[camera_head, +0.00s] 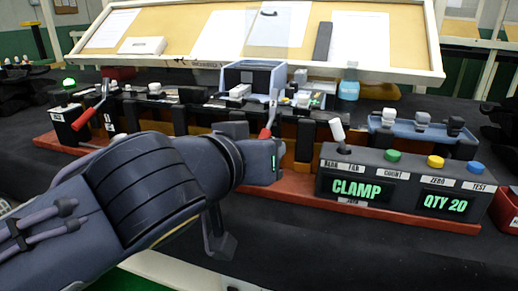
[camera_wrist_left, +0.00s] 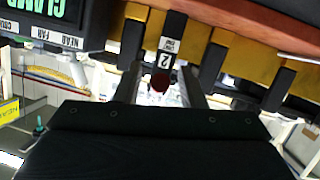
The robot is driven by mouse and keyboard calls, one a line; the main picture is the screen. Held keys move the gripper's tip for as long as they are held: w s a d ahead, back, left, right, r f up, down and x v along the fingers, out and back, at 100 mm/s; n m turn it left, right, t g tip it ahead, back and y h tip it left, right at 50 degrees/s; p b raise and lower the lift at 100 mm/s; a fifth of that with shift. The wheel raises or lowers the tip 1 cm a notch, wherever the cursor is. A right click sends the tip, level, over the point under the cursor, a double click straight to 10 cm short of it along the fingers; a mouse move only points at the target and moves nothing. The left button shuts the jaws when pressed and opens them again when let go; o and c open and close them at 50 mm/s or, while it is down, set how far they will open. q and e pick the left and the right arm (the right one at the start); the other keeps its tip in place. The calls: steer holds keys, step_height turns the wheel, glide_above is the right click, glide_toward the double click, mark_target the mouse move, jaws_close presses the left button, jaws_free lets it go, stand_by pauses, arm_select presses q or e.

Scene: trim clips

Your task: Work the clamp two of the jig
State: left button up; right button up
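The jig is a long row of dark blocks on a red base (camera_head: 62,145). Clamp two has an upright lever with a red grip (camera_head: 265,133), just behind my left gripper (camera_head: 275,160). In the left wrist view, the black post with the "2" label (camera_wrist_left: 166,57) is ahead, and the red grip end (camera_wrist_left: 159,83) shows between my left gripper's fingers (camera_wrist_left: 162,90). The fingers are apart, with gaps on both sides of the grip. Another clamp lever with a red grip (camera_head: 83,119) leans at the jig's left end. My right gripper is out of view.
A control box (camera_head: 400,182) at the right shows "CLAMP" and "QTY 20", with green, yellow and blue buttons and a white-tipped toggle (camera_head: 337,130). A green lamp (camera_head: 69,83) glows at the left. The front table is clear.

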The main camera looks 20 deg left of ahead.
arm_select(q)
steer(key=p+v, duration=0.2)
steer(key=v, duration=0.5)
steer(key=shift+s, duration=0.35)
steer(key=shift+a, duration=0.1)
